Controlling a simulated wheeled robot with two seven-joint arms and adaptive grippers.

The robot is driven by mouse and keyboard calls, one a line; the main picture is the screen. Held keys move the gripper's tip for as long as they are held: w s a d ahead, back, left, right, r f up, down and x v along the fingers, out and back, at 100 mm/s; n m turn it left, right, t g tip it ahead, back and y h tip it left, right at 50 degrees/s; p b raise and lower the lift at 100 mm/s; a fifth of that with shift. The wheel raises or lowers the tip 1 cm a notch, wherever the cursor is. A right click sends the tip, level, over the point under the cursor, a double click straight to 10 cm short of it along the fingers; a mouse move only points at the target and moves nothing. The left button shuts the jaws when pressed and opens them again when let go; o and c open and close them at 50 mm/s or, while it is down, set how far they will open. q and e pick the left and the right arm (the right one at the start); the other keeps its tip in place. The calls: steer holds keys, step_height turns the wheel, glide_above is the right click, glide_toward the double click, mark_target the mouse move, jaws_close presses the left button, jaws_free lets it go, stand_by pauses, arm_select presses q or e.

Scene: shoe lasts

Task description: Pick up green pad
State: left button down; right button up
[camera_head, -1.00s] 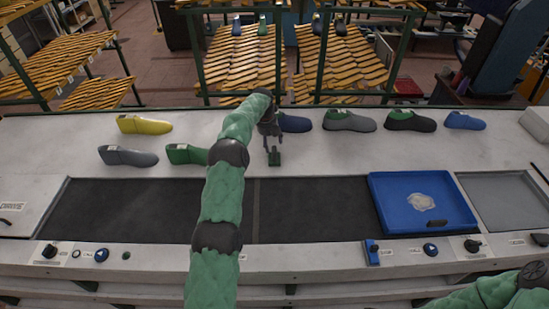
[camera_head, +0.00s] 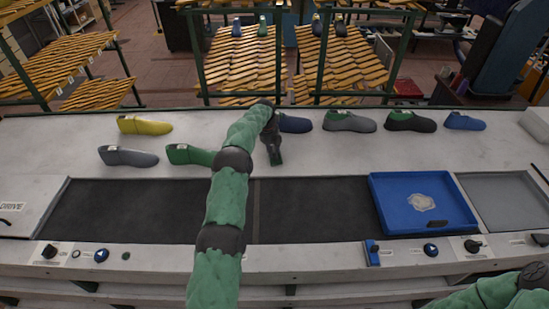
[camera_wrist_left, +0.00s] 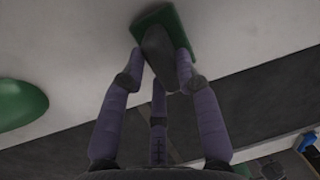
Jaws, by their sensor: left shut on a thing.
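The green pad (camera_head: 277,159) is a small flat green block on the white bench top, just behind the black belt. In the left wrist view the green pad (camera_wrist_left: 187,27) has a dark grey rounded grip on it. I cannot tell whether the pad touches the bench. My right gripper is out of view; only part of my right arm shows at bottom right.
A green shoe last (camera_head: 190,154) stands left of my gripper, with a grey one (camera_head: 128,157) and a yellow one (camera_head: 145,125) beyond. A blue last (camera_head: 294,124) stands close behind, with several more to its right. A blue tray (camera_head: 380,205) sits at right.

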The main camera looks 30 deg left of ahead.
mark_target(273, 149)
arm_select(q)
steer(key=shift+f, duration=0.1)
step_height(273, 149, up, 3)
steer(key=shift+r, duration=0.2)
steer(key=shift+s+d+r, duration=0.25)
steer(key=shift+s+r, duration=0.55)
steer(key=shift+r, duration=0.05)
steer(key=s+d+r, duration=0.3)
steer(key=s+r, duration=0.5)
steer(key=s, duration=0.3)
steer(key=shift+s+d, duration=0.3)
steer(key=shift+s, duration=0.1)
